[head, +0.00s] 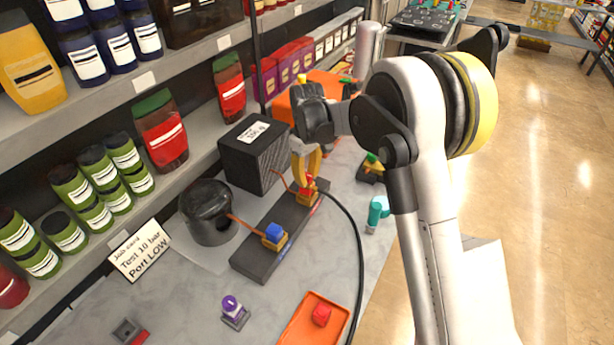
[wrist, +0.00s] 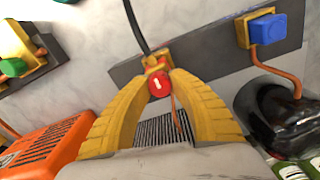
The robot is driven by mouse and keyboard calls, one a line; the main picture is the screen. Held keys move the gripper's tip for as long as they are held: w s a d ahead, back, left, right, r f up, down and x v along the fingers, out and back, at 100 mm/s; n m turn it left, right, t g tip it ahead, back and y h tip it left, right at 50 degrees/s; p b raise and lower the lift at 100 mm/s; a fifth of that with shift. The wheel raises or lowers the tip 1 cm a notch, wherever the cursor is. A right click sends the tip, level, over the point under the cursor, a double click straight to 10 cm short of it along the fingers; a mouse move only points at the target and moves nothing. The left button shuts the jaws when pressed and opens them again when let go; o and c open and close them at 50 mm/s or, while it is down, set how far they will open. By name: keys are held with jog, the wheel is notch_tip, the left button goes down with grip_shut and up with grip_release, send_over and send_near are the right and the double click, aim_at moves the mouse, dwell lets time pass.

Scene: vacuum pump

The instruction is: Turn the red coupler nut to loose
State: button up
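The red coupler nut (wrist: 159,84) sits on a brass fitting at one end of the dark manifold bar (wrist: 213,58). It carries a short white mark. In the head view the nut (head: 308,184) shows below the fingers, partly hidden. My gripper (wrist: 162,76) has its two yellow fingertips close on either side of the nut, with no clear gap visible. It also shows in the head view (head: 305,174), reaching down onto that end of the bar. A black hose (head: 357,240) leads off from the red fitting.
A blue fitting (head: 274,233) sits on the bar's other end, piped to a black pump (head: 208,212). A black box (head: 254,153) stands behind. An orange tray (head: 294,326), a purple part (head: 232,307) and a teal part (head: 376,213) are on the bench. A job card (head: 140,250) reads "Test 10 bar Port LOW".

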aim_at(307, 175)
jog(key=o, duration=0.4)
jog(key=shift+o, duration=0.2)
jog(key=shift+r, duration=0.15)
notch_tip(307, 175, up, 12)
